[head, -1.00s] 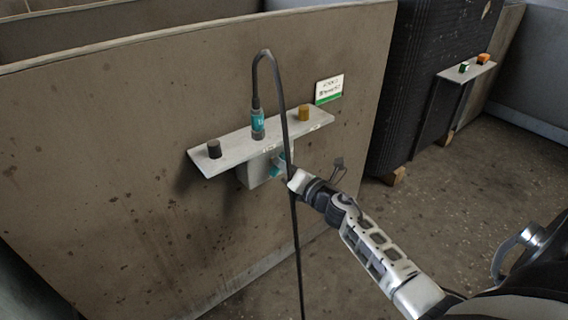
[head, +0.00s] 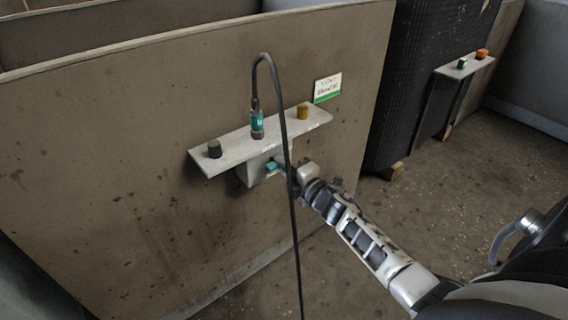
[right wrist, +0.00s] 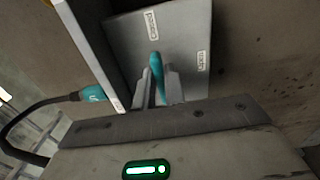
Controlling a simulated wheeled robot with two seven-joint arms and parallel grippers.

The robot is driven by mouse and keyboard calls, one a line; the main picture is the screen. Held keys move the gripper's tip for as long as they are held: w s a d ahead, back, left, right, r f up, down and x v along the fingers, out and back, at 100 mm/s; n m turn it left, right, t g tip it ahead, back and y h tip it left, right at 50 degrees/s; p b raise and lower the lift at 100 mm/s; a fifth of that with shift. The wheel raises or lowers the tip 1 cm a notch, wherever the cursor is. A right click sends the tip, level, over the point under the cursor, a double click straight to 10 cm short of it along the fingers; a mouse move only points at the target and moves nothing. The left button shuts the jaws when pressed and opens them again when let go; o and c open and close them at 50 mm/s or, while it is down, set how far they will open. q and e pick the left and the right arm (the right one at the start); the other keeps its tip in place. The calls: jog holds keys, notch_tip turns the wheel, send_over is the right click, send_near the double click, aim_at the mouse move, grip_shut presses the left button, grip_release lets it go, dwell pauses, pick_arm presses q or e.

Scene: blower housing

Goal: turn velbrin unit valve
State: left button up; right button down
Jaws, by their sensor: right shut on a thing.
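The valve is a small teal handle (head: 271,165) on the front of a grey box (head: 248,173) fixed under a pale shelf on the brown panel. In the right wrist view the teal handle (right wrist: 157,68) stands out from the box face (right wrist: 188,45), which carries two small white labels too blurred to read surely. My right gripper (head: 281,163) reaches the handle from the right. Its two fingers (right wrist: 160,88) are closed around the handle's lower part. My left gripper is not in view.
A black cable (head: 292,205) loops from the connector and hangs down in front of my right gripper. Another small shelf (head: 459,70) stands at the right.

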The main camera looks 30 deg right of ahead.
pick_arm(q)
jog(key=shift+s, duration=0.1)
pick_arm(e)
jog(key=shift+f+m, duration=0.1)
jog(key=shift+m, duration=0.2)
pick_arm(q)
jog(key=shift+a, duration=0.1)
pick_arm(e)
jog(key=c, duration=1.5)
grip_release()
jog(key=shift+o, duration=0.2)
jog(key=shift+s, duration=0.1)
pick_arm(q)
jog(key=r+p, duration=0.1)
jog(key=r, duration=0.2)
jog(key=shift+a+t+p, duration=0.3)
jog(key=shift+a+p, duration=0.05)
pick_arm(e)
jog(key=s+d, duration=0.1)
jog(key=s, duration=1.4)
jog(key=shift+s+d, duration=0.15)
jog(key=shift+s, duration=0.25)
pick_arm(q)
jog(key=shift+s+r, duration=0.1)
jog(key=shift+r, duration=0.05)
